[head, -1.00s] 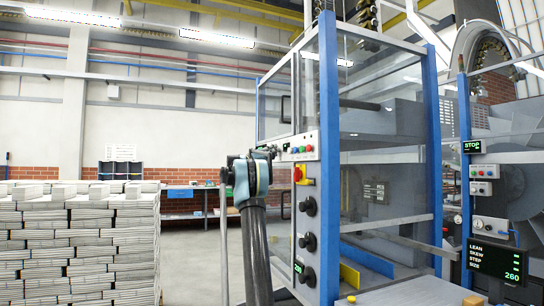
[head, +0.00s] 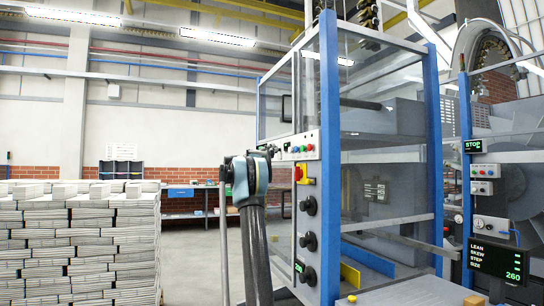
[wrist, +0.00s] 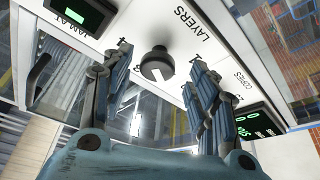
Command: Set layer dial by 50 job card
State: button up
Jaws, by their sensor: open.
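In the wrist view, a round black dial (wrist: 157,66) with a pale pointer mark sits on a white panel beside the printed word LAYERS. My gripper (wrist: 160,57) is open, with one finger on each side of the dial. It holds nothing, and I cannot tell whether either finger touches the dial. Scale figures beside the dial are partly covered by the fingers. In the head view, my gripper is beside the upper part of the machine's control panel (head: 306,185); its fingertips are hard to make out. I cannot identify a job card.
The panel also carries a red-and-yellow switch (head: 303,174) and black knobs (head: 309,205) lower down. A green-lit COPIES display (wrist: 258,122) is close to the right finger. Stacked newspapers (head: 80,240) stand at left. Floor between stack and machine is clear.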

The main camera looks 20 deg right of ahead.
jog(key=v, duration=1)
jog(key=shift+w+f, duration=0.1)
